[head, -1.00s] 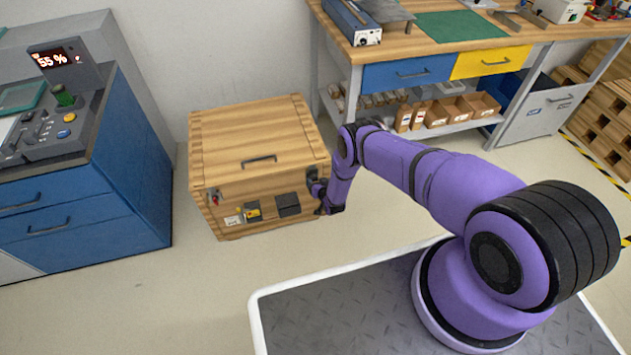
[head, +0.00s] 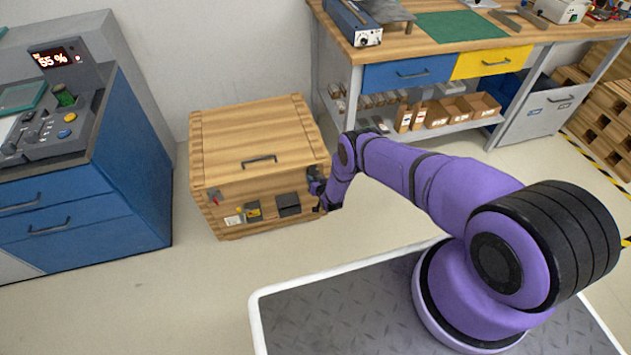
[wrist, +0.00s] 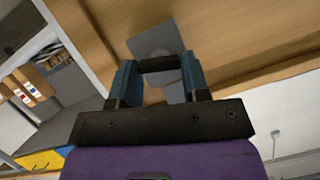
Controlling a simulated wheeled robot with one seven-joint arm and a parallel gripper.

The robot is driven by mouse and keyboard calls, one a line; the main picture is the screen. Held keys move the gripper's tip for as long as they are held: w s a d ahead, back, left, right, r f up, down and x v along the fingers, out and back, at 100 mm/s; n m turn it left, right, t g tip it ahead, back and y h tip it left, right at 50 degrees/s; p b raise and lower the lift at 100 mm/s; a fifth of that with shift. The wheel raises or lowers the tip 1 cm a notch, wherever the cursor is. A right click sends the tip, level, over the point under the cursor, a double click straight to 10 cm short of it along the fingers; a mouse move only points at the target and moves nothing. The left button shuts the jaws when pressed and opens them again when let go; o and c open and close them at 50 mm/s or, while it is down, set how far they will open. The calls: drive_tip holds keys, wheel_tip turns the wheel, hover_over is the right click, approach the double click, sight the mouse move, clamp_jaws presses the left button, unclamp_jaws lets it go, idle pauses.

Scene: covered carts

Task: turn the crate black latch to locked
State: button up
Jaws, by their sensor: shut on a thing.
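The wooden crate (head: 258,140) stands on the floor against the wall, its lid down. My gripper (head: 314,184) is at the right end of the crate's front face. In the wrist view my gripper (wrist: 160,82) has its two blue-grey fingers on either side of the black latch (wrist: 160,64), shut on its bar. A grey plate (wrist: 157,38) lies behind the latch on the wood. In the head view the gripper mostly hides the latch, so its exact angle is hard to tell.
The crate's front also carries a red latch (head: 214,198), a small yellow-and-black part (head: 252,210) and a dark box (head: 288,204). A blue cabinet (head: 85,220) stands to the left and a workbench (head: 420,72) behind right. The floor before the crate is clear.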

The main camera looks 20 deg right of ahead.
drive_tip(key=shift+d+f+m+y, duration=0.15)
drive_tip(key=shift+m+y, duration=0.85)
drive_tip(key=shift+m, duration=0.5)
drive_tip(key=o, duration=0.9)
drive_tip(key=v, duration=1.1)
drive_tip(key=shift+f, duration=0.1)
